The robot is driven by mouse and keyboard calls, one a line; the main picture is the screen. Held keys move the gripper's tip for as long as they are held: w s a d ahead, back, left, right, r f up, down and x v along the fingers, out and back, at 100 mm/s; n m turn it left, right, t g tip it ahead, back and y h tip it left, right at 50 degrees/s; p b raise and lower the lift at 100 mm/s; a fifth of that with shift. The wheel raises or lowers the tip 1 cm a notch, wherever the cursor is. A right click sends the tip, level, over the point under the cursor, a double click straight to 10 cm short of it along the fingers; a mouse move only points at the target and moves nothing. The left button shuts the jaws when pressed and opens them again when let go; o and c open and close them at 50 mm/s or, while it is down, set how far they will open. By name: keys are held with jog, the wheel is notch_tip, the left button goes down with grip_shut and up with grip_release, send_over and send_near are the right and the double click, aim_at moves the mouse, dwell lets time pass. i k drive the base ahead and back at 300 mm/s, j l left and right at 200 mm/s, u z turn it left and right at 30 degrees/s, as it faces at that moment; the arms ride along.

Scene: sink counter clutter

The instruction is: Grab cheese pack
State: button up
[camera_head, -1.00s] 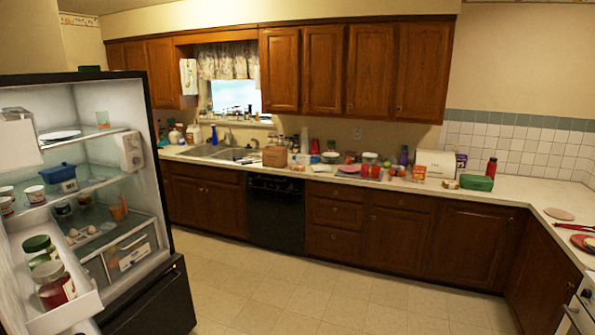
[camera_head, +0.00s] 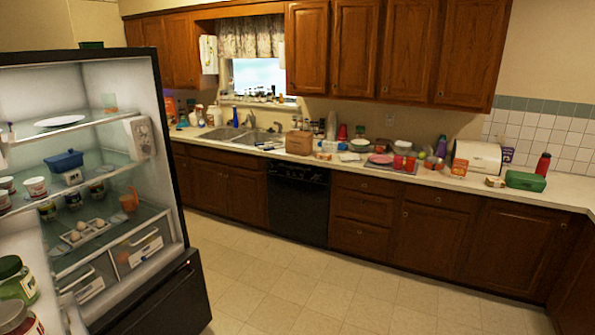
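I cannot pick out a cheese pack for certain in this view. A small pale pack (camera_head: 495,181) lies on the counter at the right, left of a green box (camera_head: 525,181); it is too small to identify. Many small items (camera_head: 385,158) crowd the middle of the counter. The fridge (camera_head: 96,258) stands open at the left with food on its shelves. My gripper is not in view.
The long counter (camera_head: 561,190) runs along the back wall, with a sink (camera_head: 227,134) at its left part. A black dishwasher (camera_head: 298,207) is below. The fridge's open door shelf with jars (camera_head: 17,279) juts in at lower left. The tiled floor (camera_head: 370,285) is clear.

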aim_at(319, 155)
jog(key=i+l, duration=0.1)
jog(key=i, duration=4.65)
jog(key=i+u, duration=0.2)
jog(key=i, duration=0.6)
